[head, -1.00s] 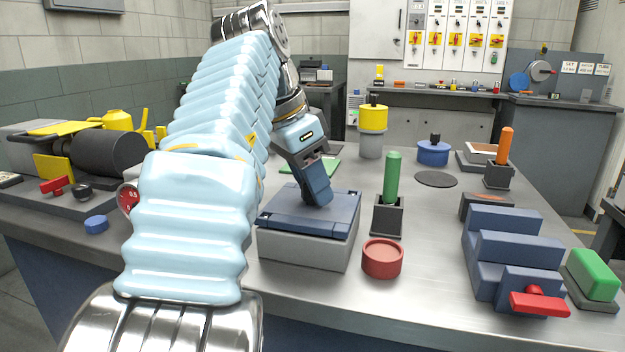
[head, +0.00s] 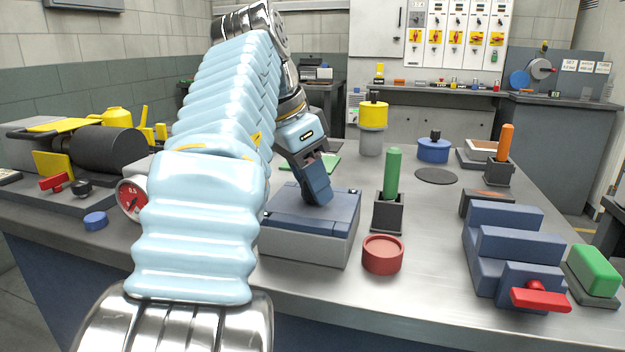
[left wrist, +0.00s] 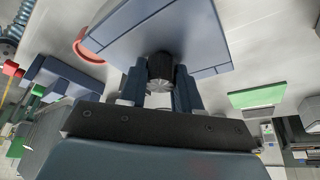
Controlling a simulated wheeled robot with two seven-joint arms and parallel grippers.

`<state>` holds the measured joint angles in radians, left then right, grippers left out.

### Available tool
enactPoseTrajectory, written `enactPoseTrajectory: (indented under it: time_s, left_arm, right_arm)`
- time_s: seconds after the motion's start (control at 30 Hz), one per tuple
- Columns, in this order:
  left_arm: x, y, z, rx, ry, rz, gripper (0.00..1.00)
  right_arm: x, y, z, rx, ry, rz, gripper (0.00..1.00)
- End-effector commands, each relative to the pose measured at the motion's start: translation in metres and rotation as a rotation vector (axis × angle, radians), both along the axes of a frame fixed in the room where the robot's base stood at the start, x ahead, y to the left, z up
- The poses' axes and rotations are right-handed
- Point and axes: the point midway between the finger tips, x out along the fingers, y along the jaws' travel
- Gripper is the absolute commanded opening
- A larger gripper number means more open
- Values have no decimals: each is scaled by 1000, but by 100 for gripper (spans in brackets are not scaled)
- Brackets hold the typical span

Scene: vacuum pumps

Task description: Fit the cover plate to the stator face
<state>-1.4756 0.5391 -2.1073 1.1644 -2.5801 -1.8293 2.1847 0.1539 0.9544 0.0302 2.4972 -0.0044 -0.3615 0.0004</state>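A flat blue plate (head: 290,207), which looks like the cover plate, lies on top of a grey block (head: 300,243) at the middle front of the bench. My left gripper (head: 318,196) points down over it. In the left wrist view the plate (left wrist: 170,30) lies beyond the fingers, and a dark round knob (left wrist: 160,68) stands between them. My left gripper (left wrist: 160,88) has a finger close on each side and appears shut on this knob. I cannot identify the stator face for certain; the grey block is largely covered by the plate. My right gripper is not in view.
A red round pot (head: 382,255) and a green-handled piece in a dark holder (head: 388,212) stand just right of the block. A blue stepped block (head: 510,250) is at the right. A pressure gauge (head: 131,198) sits behind my left arm. Bare bench lies front right.

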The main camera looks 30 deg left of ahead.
Motion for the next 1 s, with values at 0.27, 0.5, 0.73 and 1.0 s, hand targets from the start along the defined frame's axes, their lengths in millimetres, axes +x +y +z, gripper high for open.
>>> enactPoseTrajectory:
  time_s: [0.27, 0.5, 0.73, 1.0]
  left_arm:
    - [0, 0, 0, 1, 1, 0, 62]
    - [-1, 1, 1, 0, 2, 1, 62]
    - [-11, 8, 35, 2, 0, 3, 62]
    - [-23, 15, 67, -1, -1, -1, 62]
  right_arm:
    - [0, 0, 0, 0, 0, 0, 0]
    - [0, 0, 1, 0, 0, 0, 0]
    - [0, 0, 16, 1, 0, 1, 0]
    - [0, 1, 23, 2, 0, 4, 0]
